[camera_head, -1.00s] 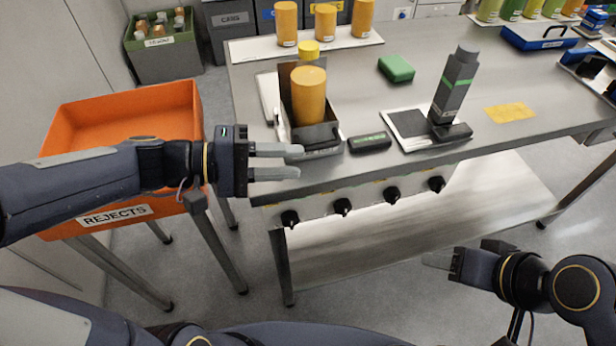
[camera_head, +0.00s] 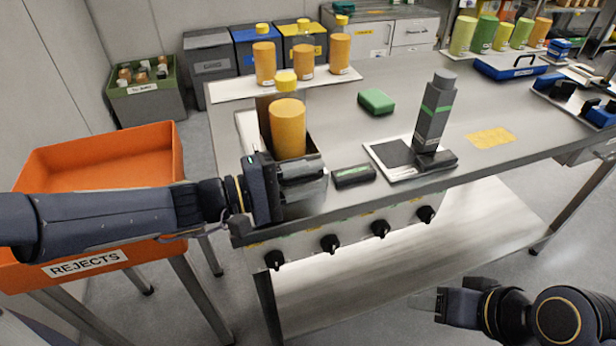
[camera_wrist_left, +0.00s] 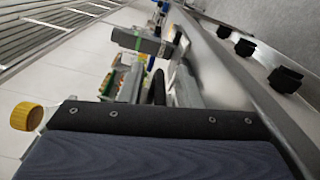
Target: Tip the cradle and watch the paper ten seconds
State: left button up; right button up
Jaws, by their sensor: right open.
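The cradle (camera_head: 318,160) is a metal box-like holder at the table's front left. An orange bottle (camera_head: 288,130) with a yellow cap stands upright in it. My left gripper (camera_head: 305,182) is at the cradle's front, its fingers across the dark front part; whether they are closed on it cannot be told. A yellow sheet (camera_head: 490,138) lies flat at the right; a white sheet edge (camera_head: 245,124) shows left of the cradle. My right gripper (camera_head: 424,303) is open and empty, low at right.
A black block (camera_head: 353,176) lies right of the cradle, a green block (camera_head: 376,101) behind. Orange bottles (camera_head: 265,62) line a white board. An orange rejects bin (camera_head: 100,150) stands left. Knobs (camera_head: 330,243) line the table front.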

pick_arm(q)
jog(key=shift+c, duration=0.3)
grip_shut()
jog(key=shift+r, duration=0.15)
